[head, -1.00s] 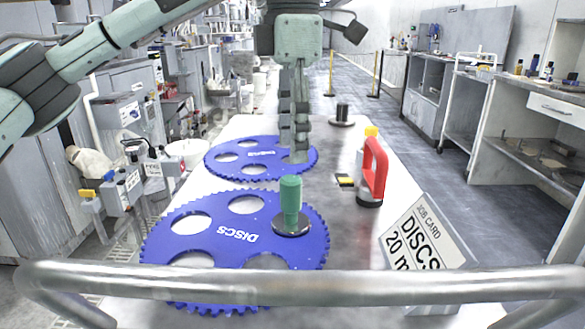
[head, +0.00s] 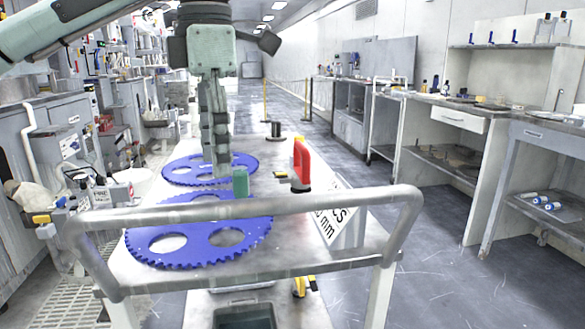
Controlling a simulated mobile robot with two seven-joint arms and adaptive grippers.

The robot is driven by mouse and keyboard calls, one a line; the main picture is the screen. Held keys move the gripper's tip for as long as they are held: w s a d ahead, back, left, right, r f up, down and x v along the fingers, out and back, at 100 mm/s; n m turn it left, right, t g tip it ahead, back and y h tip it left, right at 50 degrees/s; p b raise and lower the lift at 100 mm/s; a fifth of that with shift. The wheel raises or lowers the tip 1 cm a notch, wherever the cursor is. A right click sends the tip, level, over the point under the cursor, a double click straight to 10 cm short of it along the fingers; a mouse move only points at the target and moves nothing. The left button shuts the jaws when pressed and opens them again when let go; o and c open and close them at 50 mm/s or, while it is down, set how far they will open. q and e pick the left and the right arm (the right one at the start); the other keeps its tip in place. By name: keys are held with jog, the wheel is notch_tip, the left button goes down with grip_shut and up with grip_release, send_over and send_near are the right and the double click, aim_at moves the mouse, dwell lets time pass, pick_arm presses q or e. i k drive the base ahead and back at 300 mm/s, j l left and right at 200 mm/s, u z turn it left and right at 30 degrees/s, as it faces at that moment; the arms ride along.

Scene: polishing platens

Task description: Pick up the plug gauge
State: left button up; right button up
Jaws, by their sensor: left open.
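A green upright handle (head: 240,181) stands at the right of the near blue toothed disc; its lower part is hidden by the cart's rail. It is the piece most like a plug gauge, but I cannot be sure of that. My left gripper (head: 218,170) points down over the far blue disc (head: 180,178), behind and slightly left of the green handle. Its fingers are seen nearly edge-on, open, with nothing visible between them. My right gripper is not in view.
The discs lie on a metal cart top (head: 300,258) with a raised front rail (head: 330,200). Benches line the right wall; floor between is clear.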

aim_at(240, 177)
jog(key=k, duration=0.95)
